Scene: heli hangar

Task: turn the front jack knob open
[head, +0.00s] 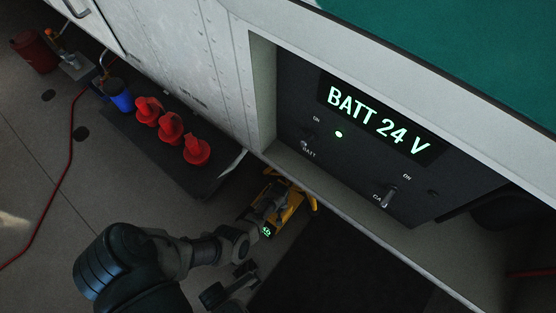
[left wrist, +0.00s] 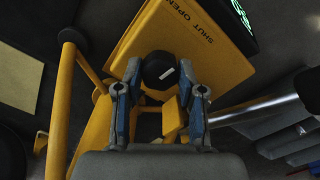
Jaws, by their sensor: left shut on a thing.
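The front jack is a yellow body (left wrist: 212,66) low beside the helicopter's side; it also shows in the head view (head: 293,203). Its top face is marked "SHUT OPEN". The black round knob (left wrist: 158,70) with a white mark sits in front of that face. My left gripper (left wrist: 160,88) is shut on the knob, one finger on each side of it. In the head view my left arm reaches in from below to the jack, and the gripper (head: 268,208) partly hides it. A small green display glows at the jack. My right gripper is in neither view.
A panel reading "BATT 24 V" (head: 380,118) with switches is set in the white helicopter side (head: 205,85) above the jack. Several red cones (head: 171,127) and a blue container (head: 118,95) stand on a dark mat at left. A red hose (head: 62,180) crosses the floor.

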